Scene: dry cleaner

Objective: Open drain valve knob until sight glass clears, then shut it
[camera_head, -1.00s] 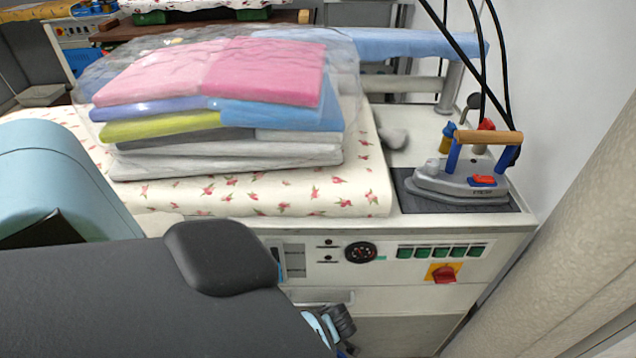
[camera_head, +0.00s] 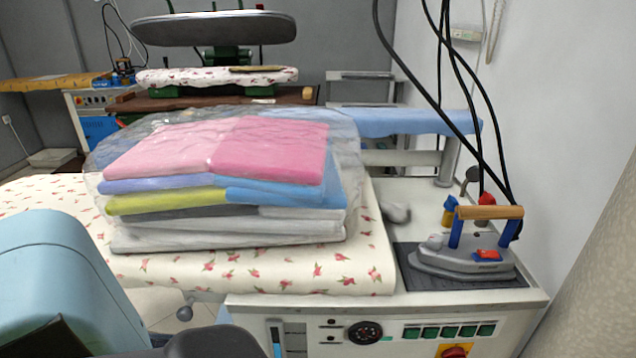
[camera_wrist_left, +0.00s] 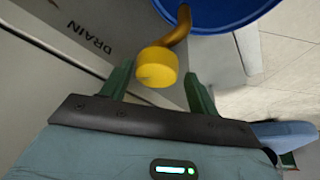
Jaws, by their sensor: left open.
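In the left wrist view, a yellow knob (camera_wrist_left: 157,67) sits on the end of a bent brass pipe (camera_wrist_left: 181,28) beside a panel lettered DRAIN (camera_wrist_left: 89,38). My left gripper (camera_wrist_left: 158,74) is open, with one green finger on each side of the knob and gaps showing between them. I cannot tell whether the fingertips reach its full depth. In the head view, a narrow upright strip with blue in it (camera_head: 276,339) shows at the left of the control panel; it may be the sight glass. The knob and both grippers are out of the head view.
A blue round container (camera_wrist_left: 225,14) is by the pipe, with tiled floor (camera_wrist_left: 285,60) to the right. On the ironing table, bagged folded clothes (camera_head: 230,190) lie on a floral pad (camera_head: 330,272). An iron (camera_head: 465,257) with hanging cables rests on a dark mat at right.

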